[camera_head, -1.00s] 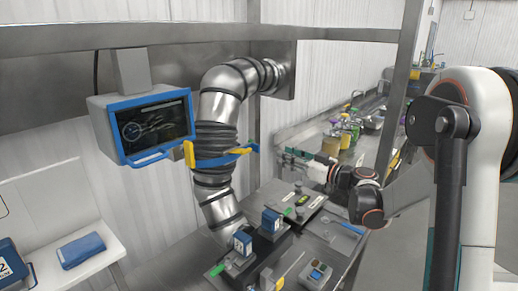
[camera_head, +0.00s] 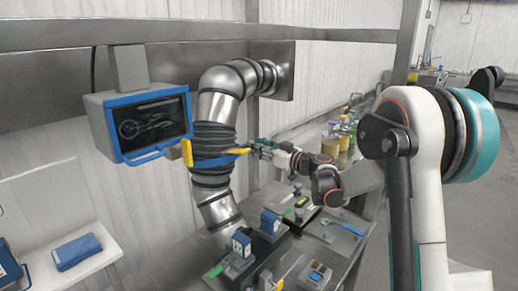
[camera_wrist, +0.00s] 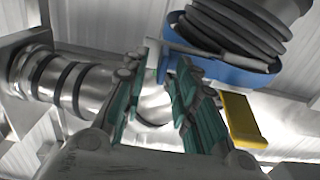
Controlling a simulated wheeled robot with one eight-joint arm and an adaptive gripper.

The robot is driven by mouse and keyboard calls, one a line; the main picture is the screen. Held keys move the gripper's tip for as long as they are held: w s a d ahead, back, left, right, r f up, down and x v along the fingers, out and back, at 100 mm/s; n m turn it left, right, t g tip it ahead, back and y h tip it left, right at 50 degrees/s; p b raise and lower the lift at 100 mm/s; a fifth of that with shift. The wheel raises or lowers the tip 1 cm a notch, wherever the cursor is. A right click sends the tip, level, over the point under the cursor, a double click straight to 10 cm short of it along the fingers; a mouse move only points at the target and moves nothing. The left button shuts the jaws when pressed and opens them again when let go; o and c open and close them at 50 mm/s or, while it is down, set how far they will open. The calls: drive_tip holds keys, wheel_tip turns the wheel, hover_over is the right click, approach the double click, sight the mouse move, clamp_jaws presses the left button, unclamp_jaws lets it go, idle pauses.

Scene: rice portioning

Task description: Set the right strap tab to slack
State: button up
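A blue strap (camera_head: 212,162) wraps the ribbed section of a metal duct, with a yellow tab on each side. The right strap tab (camera_head: 238,151) sticks out to the right; the left tab (camera_head: 187,153) stands upright. My gripper (camera_head: 256,147) is at the outer end of the right tab and partly overlaps it in the head view. There the yellow tab (camera_wrist: 242,121) lies right of the right finger, below the blue strap (camera_wrist: 220,67). Contact cannot be told.
The metal duct (camera_head: 221,88) bends up to a wall plate. A blue-framed monitor (camera_head: 152,126) hangs on its left. Below is a bench with blue-topped blocks (camera_head: 270,222), a small device (camera_head: 315,276) and a wrench (camera_head: 327,238). A steel frame post (camera_head: 407,45) stands behind my arm.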

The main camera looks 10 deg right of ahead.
drive_tip(key=shift+c, duration=0.3)
clamp_jaws()
drive_tip(key=s+a, duration=0.2)
drive_tip(key=a, duration=0.1)
drive_tip(key=shift+s+a, duration=0.25)
drive_tip(key=shift+s, duration=0.05)
drive_tip(key=shift+o, duration=0.3)
unclamp_jaws()
drive_tip(key=shift+s+d, duration=0.1)
drive_tip(key=v, duration=1.1)
drive_tip(key=shift+s+d, duration=0.2)
drive_tip(key=shift+s, duration=0.1)
